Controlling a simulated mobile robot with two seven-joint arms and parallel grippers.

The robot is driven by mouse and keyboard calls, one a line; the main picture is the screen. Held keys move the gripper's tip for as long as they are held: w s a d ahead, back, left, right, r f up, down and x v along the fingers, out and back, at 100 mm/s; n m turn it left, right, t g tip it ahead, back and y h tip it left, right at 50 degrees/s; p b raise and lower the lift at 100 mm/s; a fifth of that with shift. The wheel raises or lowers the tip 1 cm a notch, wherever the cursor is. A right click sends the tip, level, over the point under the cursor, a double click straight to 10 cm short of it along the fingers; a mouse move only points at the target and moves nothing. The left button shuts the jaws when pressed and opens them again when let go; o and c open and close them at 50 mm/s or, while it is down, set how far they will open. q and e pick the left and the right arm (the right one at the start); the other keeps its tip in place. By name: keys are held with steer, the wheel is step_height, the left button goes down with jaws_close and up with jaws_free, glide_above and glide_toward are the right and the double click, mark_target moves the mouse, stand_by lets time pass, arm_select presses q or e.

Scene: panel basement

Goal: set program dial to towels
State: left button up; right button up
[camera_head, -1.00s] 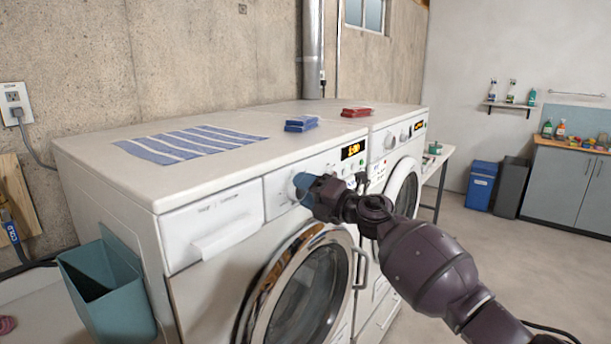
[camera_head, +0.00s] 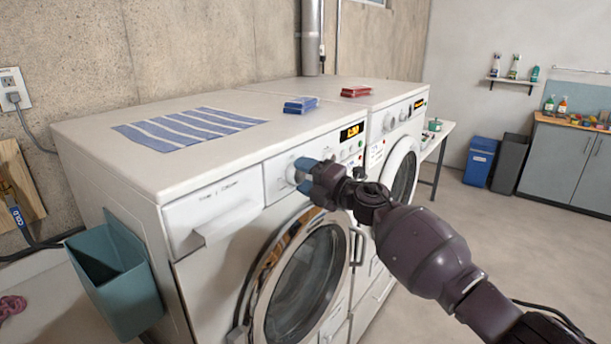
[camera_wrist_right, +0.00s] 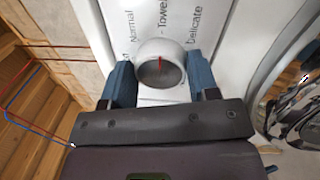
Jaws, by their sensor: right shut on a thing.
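The white program dial (camera_wrist_right: 161,68) is on the front panel of the near washer (camera_head: 215,265). In the right wrist view it sits between the two blue fingers of my right gripper (camera_wrist_right: 160,78), which is shut on it. A red mark on the dial points up toward the label "Towels" (camera_wrist_right: 177,22), between "Normal" and "Delicate". The end of the "Towels" label is hard to read. In the head view my right gripper (camera_head: 309,178) is at the panel and mostly hides the dial. My left gripper is not in view.
A drawer handle (camera_head: 228,221) is left of the dial and the round door (camera_head: 305,285) is below. A striped towel (camera_head: 185,129) and blue (camera_head: 300,105) and red (camera_head: 355,91) stacks lie on top. A teal bin (camera_head: 120,285) hangs at the left side.

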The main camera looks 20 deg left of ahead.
steer(key=o, duration=0.9)
steer(key=b+v, duration=0.1)
steer(key=v, duration=0.9)
steer(key=shift+s+d, duration=0.2)
steer(key=shift+d, duration=0.15)
